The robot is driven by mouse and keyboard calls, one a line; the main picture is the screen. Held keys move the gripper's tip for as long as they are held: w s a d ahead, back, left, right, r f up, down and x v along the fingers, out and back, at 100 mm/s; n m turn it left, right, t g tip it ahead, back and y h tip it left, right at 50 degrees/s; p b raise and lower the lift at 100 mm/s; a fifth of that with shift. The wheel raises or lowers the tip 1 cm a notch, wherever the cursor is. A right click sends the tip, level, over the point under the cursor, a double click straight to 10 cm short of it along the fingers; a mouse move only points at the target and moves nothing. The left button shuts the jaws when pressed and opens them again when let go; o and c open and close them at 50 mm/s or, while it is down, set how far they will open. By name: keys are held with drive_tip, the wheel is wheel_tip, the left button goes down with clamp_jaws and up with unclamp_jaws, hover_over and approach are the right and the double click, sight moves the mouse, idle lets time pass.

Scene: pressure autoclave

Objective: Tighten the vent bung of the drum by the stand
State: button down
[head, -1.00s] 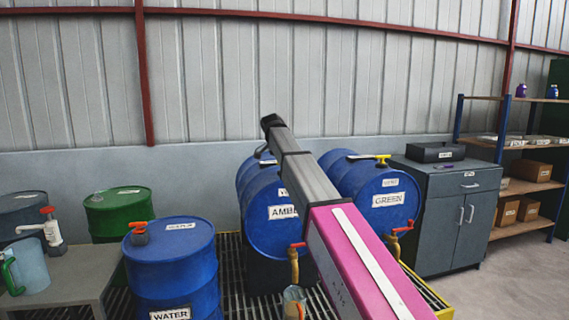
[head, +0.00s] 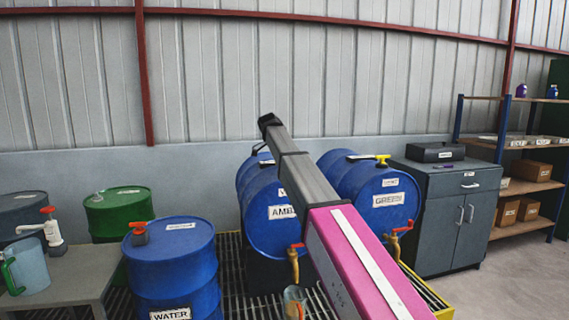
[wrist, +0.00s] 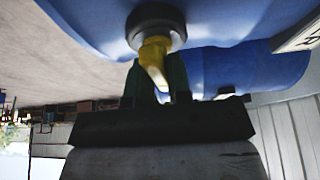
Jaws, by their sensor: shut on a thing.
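In the wrist view a yellow vent bung handle (wrist: 154,59) projects from a round black collar (wrist: 155,25) on a blue drum (wrist: 90,25). My gripper (wrist: 157,82) is shut on this yellow handle, with its dark fingers on either side. In the head view my arm reaches over the blue drum labelled AMBER (head: 262,222), which lies on its side. My gripper and the bung it holds are hidden behind the arm there. The blue drum labelled GREEN (head: 375,212) lies to the right, with a yellow fitting (head: 383,159) on top.
A blue WATER drum (head: 172,265) stands upright at the left, near a green drum (head: 118,214) and a low grey table (head: 75,275) with a jug (head: 28,268). A grey cabinet (head: 443,215) and shelves (head: 530,186) stand at the right. Brass taps (head: 294,262) project in front.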

drive_tip(key=c, duration=1.1)
unclamp_jaws()
drive_tip(key=shift+a+r, duration=0.1)
drive_tip(key=v, duration=0.9)
drive_tip(key=shift+a+r, duration=0.1)
drive_tip(key=shift+r, duration=0.3)
drive_tip(key=shift+s+a+r, duration=0.1)
drive_tip(key=shift+a+r, duration=0.05)
drive_tip(key=shift+r, duration=0.2)
